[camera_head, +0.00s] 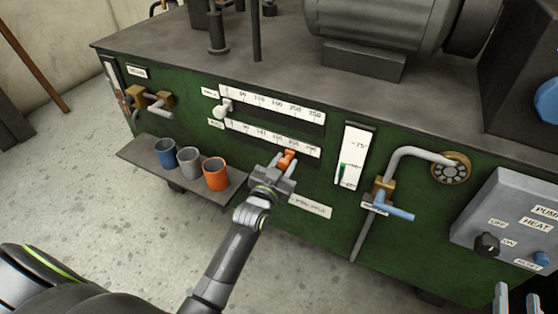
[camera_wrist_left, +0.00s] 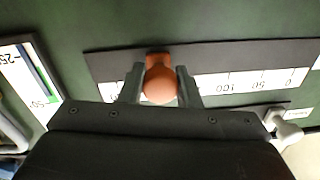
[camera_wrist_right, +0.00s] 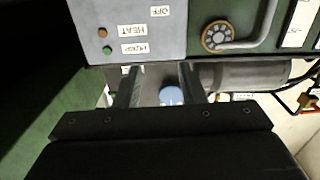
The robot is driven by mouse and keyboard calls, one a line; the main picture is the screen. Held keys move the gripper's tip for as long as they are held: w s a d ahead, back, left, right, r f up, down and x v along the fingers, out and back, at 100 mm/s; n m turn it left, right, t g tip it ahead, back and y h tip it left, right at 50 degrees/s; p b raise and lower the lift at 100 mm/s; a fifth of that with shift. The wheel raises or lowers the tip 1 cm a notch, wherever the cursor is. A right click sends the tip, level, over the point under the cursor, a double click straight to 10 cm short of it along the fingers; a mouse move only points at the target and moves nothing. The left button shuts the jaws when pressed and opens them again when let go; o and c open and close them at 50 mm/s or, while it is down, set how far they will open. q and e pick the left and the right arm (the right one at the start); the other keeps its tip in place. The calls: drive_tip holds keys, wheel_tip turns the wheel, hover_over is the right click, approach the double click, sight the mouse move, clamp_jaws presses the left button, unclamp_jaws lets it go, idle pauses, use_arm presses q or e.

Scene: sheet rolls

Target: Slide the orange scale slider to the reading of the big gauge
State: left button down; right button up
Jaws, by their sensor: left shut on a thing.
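The orange slider (camera_head: 287,158) sits on the lower horizontal scale (camera_head: 250,135), right of the scale's middle in the head view. My left gripper (camera_head: 276,176) is shut around its knob; the left wrist view shows the orange knob (camera_wrist_left: 160,84) between both fingers. The exact reading there is hidden by gripper and knob. A tall vertical gauge (camera_head: 353,150) with a green marker stands right of the scales; I cannot tell whether it is the big gauge. My right gripper (camera_head: 517,298) is open and empty, low at the right, before the grey control box.
An upper scale (camera_head: 275,101) has a white knob (camera_head: 222,110) at its left end. Blue, grey and orange cups (camera_head: 216,174) stand on a shelf left of my left arm. A bent pipe with a blue lever (camera_head: 393,211) and a grey control box (camera_head: 510,222) stick out at right.

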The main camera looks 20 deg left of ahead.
use_arm(q)
drive_tip(key=shift+d, duration=0.3)
use_arm(e)
drive_tip(key=shift+s+d+f+g, duration=0.15)
drive_tip(key=shift+f+g, duration=0.15)
drive_tip(key=shift+f, duration=0.25)
use_arm(q)
drive_tip(key=c, duration=1.1)
unclamp_jaws()
drive_tip(key=shift+s, duration=0.2)
